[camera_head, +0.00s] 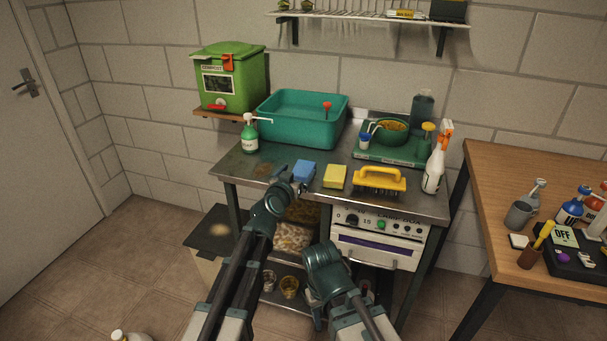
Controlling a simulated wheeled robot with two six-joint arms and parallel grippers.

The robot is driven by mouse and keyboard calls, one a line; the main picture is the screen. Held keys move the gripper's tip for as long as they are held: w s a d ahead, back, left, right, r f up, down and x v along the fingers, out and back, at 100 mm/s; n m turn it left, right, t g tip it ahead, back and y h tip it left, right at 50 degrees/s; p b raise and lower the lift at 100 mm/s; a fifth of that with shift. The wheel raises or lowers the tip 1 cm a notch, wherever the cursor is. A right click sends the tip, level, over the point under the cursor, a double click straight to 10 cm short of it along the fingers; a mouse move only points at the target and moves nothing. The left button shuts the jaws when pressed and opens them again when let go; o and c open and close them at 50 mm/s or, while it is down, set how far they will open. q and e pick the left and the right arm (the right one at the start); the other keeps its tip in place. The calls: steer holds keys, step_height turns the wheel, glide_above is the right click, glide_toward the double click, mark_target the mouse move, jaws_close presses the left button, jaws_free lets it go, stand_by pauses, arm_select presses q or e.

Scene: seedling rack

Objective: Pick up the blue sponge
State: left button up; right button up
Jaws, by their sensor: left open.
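The blue sponge (304,170) lies on the metal counter (242,166) near its front edge, left of a yellow sponge (335,176). My left gripper (297,187) is open, at the front of the blue sponge and very close to it. I cannot tell whether the fingers touch the sponge. My right arm comes in low in front of the oven, and its wrist shows below the counter. The right gripper's fingertips are hidden or too unclear to judge.
A yellow-handled brush (381,181) and a white spray bottle (435,166) stand to the right. A teal basin (302,118), a green soap bottle (249,134) and a green tray (365,152) with a bowl are behind. A wooden table (500,170) is at right.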

mark_target(304, 168)
arm_select(q)
steer(key=shift+f+b+x, duration=0.2)
steer(key=shift+b+x, duration=0.25)
steer(key=shift+x, duration=0.85)
steer(key=shift+f+b+x, duration=0.25)
steer(key=shift+b+x, duration=0.15)
steer(key=shift+x, duration=0.9)
steer(key=shift+s+d, duration=0.1)
steer(key=shift+s, duration=0.1)
steer(key=c, duration=1.1)
steer(key=shift+r, duration=0.2)
steer(key=shift+c, duration=0.2)
steer(key=shift+r+p, duration=0.5)
steer(key=shift+p, duration=0.25)
step_height(304, 168, up, 3)
steer(key=p, duration=0.3)
steer(key=f+v, duration=0.2)
steer(key=v, duration=1.3)
steer(key=shift+s+a+r+p, duration=0.2)
steer(key=shift+s+p, duration=0.1)
steer(key=shift+s, duration=0.25)
steer(key=shift+r, duration=0.1)
step_height(304, 168, up, 13)
steer(key=p, duration=1.3)
